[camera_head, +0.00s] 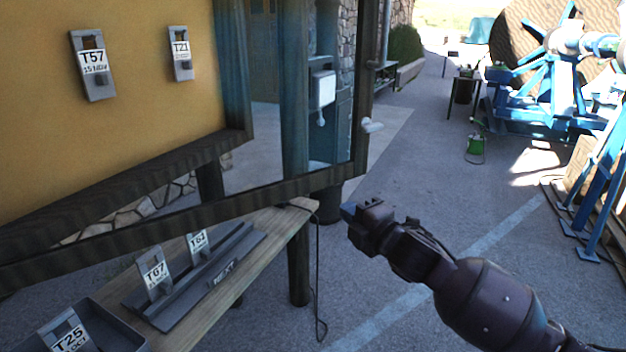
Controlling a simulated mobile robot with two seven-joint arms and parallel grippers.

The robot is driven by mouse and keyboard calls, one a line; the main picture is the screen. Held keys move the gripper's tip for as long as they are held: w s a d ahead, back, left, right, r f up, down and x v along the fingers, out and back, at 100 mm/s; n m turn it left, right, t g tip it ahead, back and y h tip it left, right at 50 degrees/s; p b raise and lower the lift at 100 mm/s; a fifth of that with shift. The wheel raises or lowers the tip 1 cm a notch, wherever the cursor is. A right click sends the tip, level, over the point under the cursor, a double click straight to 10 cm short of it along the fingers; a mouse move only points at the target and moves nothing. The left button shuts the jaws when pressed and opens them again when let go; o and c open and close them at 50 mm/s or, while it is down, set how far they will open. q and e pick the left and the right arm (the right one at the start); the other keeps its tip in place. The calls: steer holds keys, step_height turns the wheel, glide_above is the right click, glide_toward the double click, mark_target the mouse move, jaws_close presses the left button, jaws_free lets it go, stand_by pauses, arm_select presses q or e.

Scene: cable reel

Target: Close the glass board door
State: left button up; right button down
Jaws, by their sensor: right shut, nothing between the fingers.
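The glass board door (290,187) has a dark wooden frame and clear glass. It stands open, its right edge swung out from the yellow board (150,100) behind it; its hinge side is out of view. A pale knob (372,125) sits on the door's right stile. My right gripper (352,212) is shut and empty, below the knob and a little to its left in the picture, apart from the door. My left gripper is out of view.
Tags T57 (93,68) and T21 (181,56) hang on the board. Below the door, a wooden bench (285,225) bears a rack (245,245) with two tags and a tray (112,325) with tag T25. A cord hangs from the bench's end. Open pavement lies right, before a blue reel stand (540,110).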

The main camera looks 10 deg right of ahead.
mark_target(307, 181)
steer(key=p+x, duration=0.1)
steer(key=x, duration=1.1)
steer(key=shift+w+a, duration=0.25)
steer(key=shift+w, duration=0.35)
steer(key=shift+w+a, duration=0.1)
steer(key=shift+w, duration=0.15)
steer(key=shift+w, duration=0.1)
